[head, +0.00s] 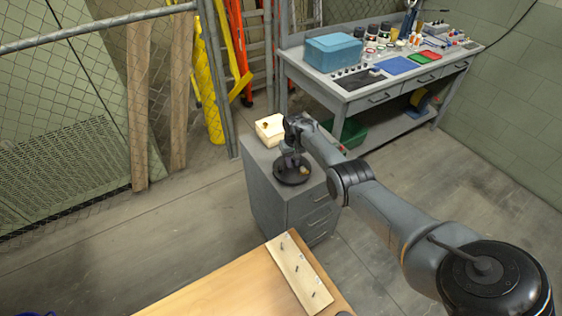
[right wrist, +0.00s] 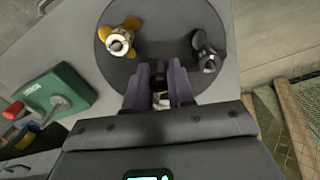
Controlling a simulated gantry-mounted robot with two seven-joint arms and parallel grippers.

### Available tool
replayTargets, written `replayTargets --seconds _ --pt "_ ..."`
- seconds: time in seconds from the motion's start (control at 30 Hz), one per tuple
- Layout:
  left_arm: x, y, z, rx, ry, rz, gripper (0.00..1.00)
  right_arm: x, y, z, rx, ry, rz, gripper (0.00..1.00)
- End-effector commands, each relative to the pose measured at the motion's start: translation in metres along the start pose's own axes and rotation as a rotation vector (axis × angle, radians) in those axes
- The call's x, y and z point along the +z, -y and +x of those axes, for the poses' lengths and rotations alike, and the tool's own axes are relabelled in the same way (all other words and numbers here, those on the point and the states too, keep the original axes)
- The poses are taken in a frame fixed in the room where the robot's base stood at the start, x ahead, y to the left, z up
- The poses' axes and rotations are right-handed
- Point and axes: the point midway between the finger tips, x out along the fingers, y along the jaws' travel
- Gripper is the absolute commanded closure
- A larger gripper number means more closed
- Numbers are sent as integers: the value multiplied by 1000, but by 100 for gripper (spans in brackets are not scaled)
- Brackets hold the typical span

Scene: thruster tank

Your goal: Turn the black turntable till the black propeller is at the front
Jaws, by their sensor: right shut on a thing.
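The black turntable (head: 281,179) lies on top of a grey cabinet, and its disc also shows in the right wrist view (right wrist: 180,22). On the disc, in the right wrist view, a brass-coloured propeller (right wrist: 120,38) sits at the upper left and a black propeller (right wrist: 206,52) at the right. My right gripper (right wrist: 158,92) is over the disc, between the two propellers, shut on a dark post (right wrist: 158,72) of the turntable. In the head view my right gripper (head: 290,161) hides part of the disc. My left gripper is not in view.
The grey cabinet (head: 262,195) has a cream box (head: 268,129) at its back. A green box (right wrist: 60,92) shows left of the disc in the wrist view. A wooden table (head: 225,290) with a pegged board (head: 296,270) stands in front; a workbench (head: 350,94) stands behind.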

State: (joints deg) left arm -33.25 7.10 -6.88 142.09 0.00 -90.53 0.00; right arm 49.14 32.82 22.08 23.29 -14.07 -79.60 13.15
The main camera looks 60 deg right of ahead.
Motion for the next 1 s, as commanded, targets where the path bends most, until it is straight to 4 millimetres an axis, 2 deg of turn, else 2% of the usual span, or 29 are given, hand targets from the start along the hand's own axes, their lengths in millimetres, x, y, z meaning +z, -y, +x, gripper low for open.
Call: replayTargets --seconds 0.2,0.57,0.8,1.0 --pt "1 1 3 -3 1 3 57 0 -1 0 0 0 -231 100" --pt "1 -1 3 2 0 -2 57 0 0 0 0 -1 -287 100" --pt "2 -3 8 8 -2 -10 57 0 0 0 0 -1 -497 100" --pt "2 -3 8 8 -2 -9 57 0 0 0 0 0 -571 100"
